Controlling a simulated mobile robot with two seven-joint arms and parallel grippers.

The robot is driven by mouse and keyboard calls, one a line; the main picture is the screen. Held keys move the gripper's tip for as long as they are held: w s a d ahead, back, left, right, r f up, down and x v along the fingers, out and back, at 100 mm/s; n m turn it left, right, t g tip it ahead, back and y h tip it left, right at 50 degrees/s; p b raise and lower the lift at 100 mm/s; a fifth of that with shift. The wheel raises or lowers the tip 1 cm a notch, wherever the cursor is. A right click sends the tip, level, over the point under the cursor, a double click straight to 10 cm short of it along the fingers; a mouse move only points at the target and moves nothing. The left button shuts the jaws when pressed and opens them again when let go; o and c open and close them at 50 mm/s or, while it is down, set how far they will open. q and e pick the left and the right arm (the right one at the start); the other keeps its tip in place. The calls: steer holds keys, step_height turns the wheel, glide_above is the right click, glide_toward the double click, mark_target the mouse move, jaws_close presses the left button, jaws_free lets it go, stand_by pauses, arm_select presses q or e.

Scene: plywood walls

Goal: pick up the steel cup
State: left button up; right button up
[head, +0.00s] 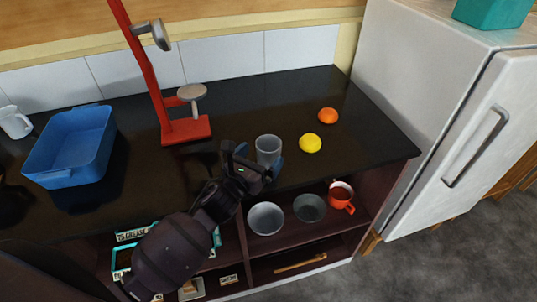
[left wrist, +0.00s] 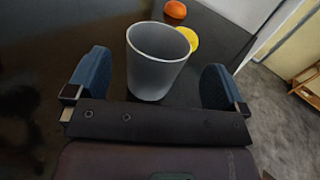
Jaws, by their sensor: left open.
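The steel cup (head: 268,150) is a plain grey tumbler standing upright on the black counter (head: 240,100), near its front edge. My left gripper (head: 255,160) is at the cup, with its fingers on either side of it. In the left wrist view the cup (left wrist: 157,62) stands between the two blue fingertips of the left gripper (left wrist: 156,85), with a gap on each side. The left gripper is open and holds nothing. My right gripper is in neither view.
A yellow lemon (head: 310,143) and an orange (head: 328,116) lie right of the cup. A red stand (head: 186,130) and a blue basin (head: 70,148) are to the left. Bowls (head: 266,219) and a red mug (head: 341,196) sit on the shelf below. A white fridge (head: 430,110) stands at the right.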

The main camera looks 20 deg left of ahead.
mark_target(275, 141)
arm_select(q)
steer(key=x, duration=0.5)
steer(key=shift+a+f, duration=0.1)
steer(key=shift+f, duration=0.2)
steer(key=c, duration=1)
